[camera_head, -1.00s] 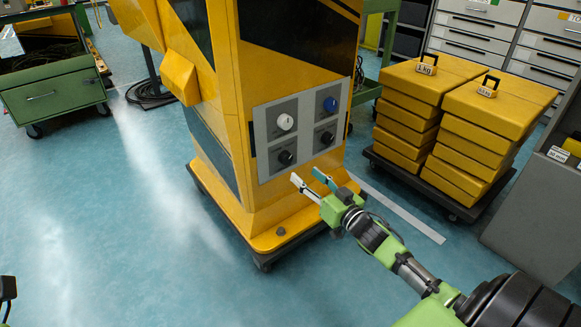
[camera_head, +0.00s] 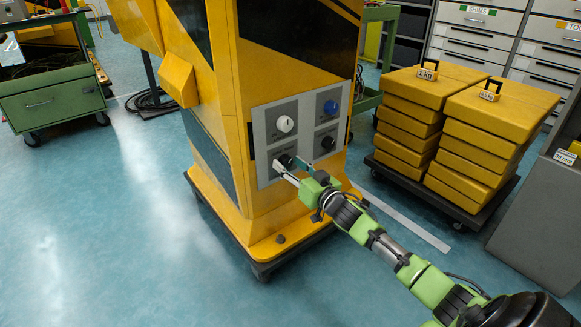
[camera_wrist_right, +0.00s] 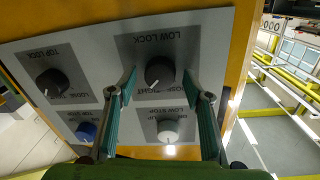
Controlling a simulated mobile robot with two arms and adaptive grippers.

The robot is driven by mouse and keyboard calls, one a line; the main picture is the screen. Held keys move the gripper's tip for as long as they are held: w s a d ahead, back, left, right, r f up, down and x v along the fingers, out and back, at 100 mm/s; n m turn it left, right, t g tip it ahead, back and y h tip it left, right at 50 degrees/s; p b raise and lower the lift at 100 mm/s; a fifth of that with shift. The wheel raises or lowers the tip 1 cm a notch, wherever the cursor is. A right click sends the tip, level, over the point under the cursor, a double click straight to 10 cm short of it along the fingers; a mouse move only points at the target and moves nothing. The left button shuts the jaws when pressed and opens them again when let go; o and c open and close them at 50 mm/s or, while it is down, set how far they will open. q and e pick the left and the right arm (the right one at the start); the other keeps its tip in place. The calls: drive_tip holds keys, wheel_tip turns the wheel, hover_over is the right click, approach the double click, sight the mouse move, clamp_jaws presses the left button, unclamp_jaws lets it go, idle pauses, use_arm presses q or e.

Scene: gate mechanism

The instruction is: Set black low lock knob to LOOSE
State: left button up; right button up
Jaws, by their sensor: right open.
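The black low lock knob (camera_wrist_right: 160,72) sits under the label LOW LOCK on a grey panel (camera_wrist_right: 95,50) in the right wrist view. Its white pointer mark faces lower left there; the smaller words around it are partly hidden. In the head view it is the lower-left knob (camera_head: 286,160). My right gripper (camera_wrist_right: 160,76) is open, with one finger on each side of this knob; I cannot tell whether they touch it. It also shows at the panel in the head view (camera_head: 289,165). My left gripper is out of view.
The panel also holds a white knob (camera_head: 285,124), a blue knob (camera_head: 331,107) and a black top lock knob (camera_wrist_right: 52,82). The panel is on a yellow machine (camera_head: 222,130). Yellow weight stacks (camera_head: 408,125) stand on a dolly to the right.

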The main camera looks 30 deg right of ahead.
drive_tip(key=c, duration=1.1)
